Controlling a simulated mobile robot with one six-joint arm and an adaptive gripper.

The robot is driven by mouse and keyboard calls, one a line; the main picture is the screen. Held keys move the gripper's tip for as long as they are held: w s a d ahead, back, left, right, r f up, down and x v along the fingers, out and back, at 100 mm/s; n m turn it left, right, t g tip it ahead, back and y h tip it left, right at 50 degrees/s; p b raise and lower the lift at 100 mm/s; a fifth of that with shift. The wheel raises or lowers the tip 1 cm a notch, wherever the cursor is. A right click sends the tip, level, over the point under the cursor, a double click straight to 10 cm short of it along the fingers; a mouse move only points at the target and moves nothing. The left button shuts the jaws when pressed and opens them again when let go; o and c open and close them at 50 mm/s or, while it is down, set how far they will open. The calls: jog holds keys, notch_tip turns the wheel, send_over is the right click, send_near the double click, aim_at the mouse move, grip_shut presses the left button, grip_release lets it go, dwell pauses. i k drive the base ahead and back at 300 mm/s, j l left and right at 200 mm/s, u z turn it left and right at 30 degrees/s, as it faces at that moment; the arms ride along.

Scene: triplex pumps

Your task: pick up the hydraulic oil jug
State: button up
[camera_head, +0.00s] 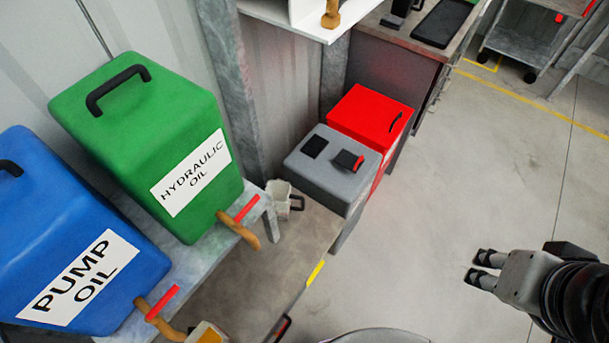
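A green container (150,140) with a black top handle and a white label reading "HYDRAULIC OIL" stands on a grey shelf at the left. It has a brown tap with a red lever (240,225) low on its right side. A small pale jug (281,199) with a dark handle on its right stands just right of that container, partly hidden at its base by the tap and shelf edge. My gripper (478,267) is at the lower right, far from both, over the floor. Its two dark fingertips are apart with nothing between them.
A blue "PUMP OIL" container (75,235) stands at the left, with another jug (207,333) below its tap, cut off by the frame. A grey box (331,170) and a red box (371,118) stand beyond the pale jug. The floor (450,180) between is clear.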

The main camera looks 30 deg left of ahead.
aim_at(282, 194)
jog(key=i+u, duration=0.2)
jog(key=i, duration=0.35)
jog(key=i+l+u, duration=0.15)
jog(key=i, duration=0.4)
jog(key=i+l+u, duration=0.2)
jog(key=i, duration=0.35)
jog(key=l+u, duration=0.1)
jog(key=u, duration=3.95)
